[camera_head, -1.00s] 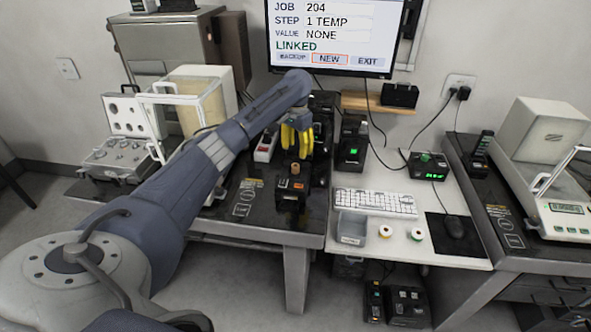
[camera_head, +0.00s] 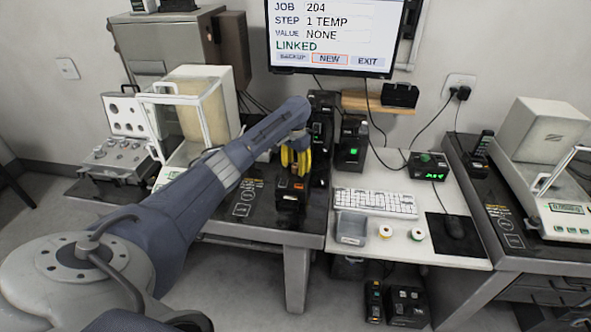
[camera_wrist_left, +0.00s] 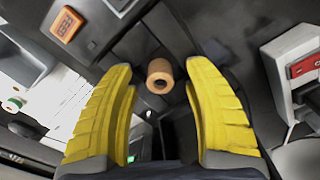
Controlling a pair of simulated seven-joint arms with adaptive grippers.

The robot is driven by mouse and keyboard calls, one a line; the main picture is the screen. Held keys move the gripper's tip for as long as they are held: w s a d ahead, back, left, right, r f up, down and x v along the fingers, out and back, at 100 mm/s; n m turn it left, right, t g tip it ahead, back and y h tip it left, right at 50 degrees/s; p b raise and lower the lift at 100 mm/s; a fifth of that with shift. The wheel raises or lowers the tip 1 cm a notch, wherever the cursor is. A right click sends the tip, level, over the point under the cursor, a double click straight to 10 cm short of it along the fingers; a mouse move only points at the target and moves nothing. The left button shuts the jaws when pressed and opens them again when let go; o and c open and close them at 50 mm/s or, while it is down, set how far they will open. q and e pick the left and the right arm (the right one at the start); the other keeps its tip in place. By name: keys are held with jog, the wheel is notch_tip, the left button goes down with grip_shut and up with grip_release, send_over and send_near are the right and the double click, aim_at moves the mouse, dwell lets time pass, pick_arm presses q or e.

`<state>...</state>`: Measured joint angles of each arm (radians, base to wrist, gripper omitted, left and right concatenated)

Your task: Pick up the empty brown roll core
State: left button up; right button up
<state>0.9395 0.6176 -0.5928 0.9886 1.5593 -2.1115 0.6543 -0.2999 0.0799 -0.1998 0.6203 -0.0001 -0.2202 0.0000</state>
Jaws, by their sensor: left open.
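The brown roll core (camera_wrist_left: 160,75) is a short hollow tube. In the left wrist view it shows between and just beyond my yellow fingertips, its open end towards the camera. My left gripper (camera_head: 295,167) is open, with the fingers pointing down over the small black device (camera_head: 288,203) with an orange button. It also shows in the left wrist view (camera_wrist_left: 158,70), with a gap between each finger and the core. My right gripper is not in view.
The orange button (camera_wrist_left: 67,24) lies beside the core. A light grey device with a red display (camera_wrist_left: 303,66) stands close by on the right. A glass-sided balance (camera_head: 200,110), a keyboard (camera_head: 375,203) and a grey bin (camera_head: 351,228) are around. Two label rolls (camera_head: 417,234) lie on the white table.

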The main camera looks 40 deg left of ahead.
pick_arm(q)
jog(key=c, duration=1.1)
jog(key=shift+r, duration=0.1)
